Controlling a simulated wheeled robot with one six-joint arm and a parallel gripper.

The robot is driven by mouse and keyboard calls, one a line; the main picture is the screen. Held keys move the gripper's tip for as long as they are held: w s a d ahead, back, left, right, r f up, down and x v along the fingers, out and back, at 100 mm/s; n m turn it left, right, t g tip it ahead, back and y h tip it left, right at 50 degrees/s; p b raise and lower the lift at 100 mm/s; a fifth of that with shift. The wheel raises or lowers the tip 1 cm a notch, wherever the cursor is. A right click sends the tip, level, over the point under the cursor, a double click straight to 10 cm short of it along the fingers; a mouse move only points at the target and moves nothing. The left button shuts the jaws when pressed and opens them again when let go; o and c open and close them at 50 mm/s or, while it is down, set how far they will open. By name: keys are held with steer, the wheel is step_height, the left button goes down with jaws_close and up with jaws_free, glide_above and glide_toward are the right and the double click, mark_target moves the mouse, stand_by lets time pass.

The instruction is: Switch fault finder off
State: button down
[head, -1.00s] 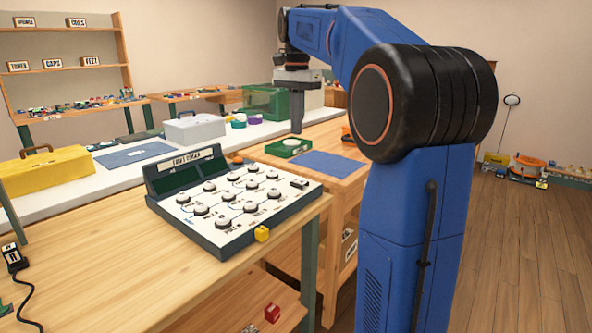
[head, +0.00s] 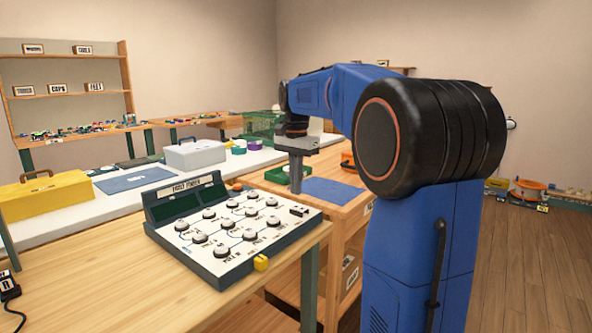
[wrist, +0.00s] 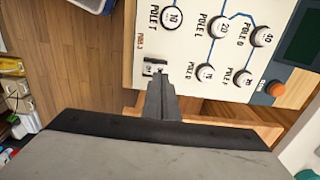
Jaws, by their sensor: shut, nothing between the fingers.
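The fault finder (head: 222,262) is a dark-cased box with a white sloped panel of round knobs and a dark display, standing on the wooden bench. A small dark switch (head: 299,211) sits near the panel's right corner. In the wrist view, the switch (wrist: 153,67) shows at the edge of the white panel (wrist: 185,45), just beyond my fingertips. My gripper (head: 296,188) points down behind the panel's right end, its fingers shut and empty. In the wrist view, the gripper (wrist: 160,82) appears close to the switch; I cannot tell whether they touch. The switch's position is too small to read.
An orange button (wrist: 276,89) shows beside the panel in the wrist view. A lower wooden table with a blue mat (head: 332,190) and a green tray (head: 282,175) stands behind.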

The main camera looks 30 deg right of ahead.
mark_target(300, 208)
steer(key=shift+f, duration=2.05)
steer(key=shift+w+a+f+g, duration=0.2)
steer(key=shift+f+g, duration=0.25)
steer(key=shift+g, duration=0.15)
steer(key=shift+d+f, duration=0.1)
steer(key=shift+s, duration=0.1)
steer(key=shift+s+d, duration=0.1)
steer(key=shift+s, duration=0.2)
steer(key=shift+s+d, duration=0.2)
steer(key=shift+s, duration=0.25)
steer(key=shift+r, duration=0.25)
step_height(300, 208, up, 14)
steer(key=w, duration=0.1)
steer(key=shift+w+a+r, duration=0.2)
steer(key=shift+w+a, duration=0.15)
